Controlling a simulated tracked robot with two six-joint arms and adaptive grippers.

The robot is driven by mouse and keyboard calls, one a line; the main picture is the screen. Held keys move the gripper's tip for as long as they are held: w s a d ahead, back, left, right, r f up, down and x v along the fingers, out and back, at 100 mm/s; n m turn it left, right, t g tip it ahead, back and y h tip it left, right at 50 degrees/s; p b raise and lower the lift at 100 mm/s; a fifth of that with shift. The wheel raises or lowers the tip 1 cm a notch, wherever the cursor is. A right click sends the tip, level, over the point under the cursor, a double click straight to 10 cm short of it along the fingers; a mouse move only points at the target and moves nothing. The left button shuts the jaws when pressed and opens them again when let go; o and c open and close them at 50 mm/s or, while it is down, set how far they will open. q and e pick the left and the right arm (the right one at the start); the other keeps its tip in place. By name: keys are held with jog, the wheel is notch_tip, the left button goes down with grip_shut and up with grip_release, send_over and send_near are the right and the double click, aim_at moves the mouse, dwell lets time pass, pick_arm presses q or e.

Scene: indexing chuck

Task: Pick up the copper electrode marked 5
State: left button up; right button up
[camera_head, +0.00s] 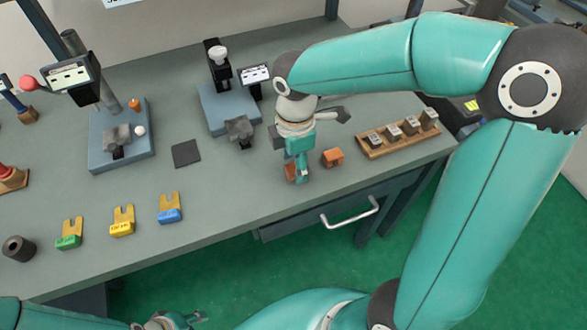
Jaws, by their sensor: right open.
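A copper-coloured block (333,157) lies on the grey bench near its front edge, just right of my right gripper. A second copper-coloured block (290,171) is at the fingers of my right gripper and partly hidden by them. I cannot read a number on either block. My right gripper (300,172) points down at this second block with its jaws open; whether it touches the block is unclear. My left gripper (172,321) is low at the bottom edge, below the bench, and only partly in view; its jaws are not clear.
Two blue-grey fixtures, a left one (124,153) and a middle one (214,112), stand on the bench (225,185). Green, yellow and blue tagged forks lie at the front left. A drawer handle (350,215) sticks out below.

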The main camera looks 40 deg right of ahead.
jog(key=shift+f, duration=0.85)
grip_shut()
jog(key=shift+r, duration=0.1)
jog(key=shift+r, duration=0.1)
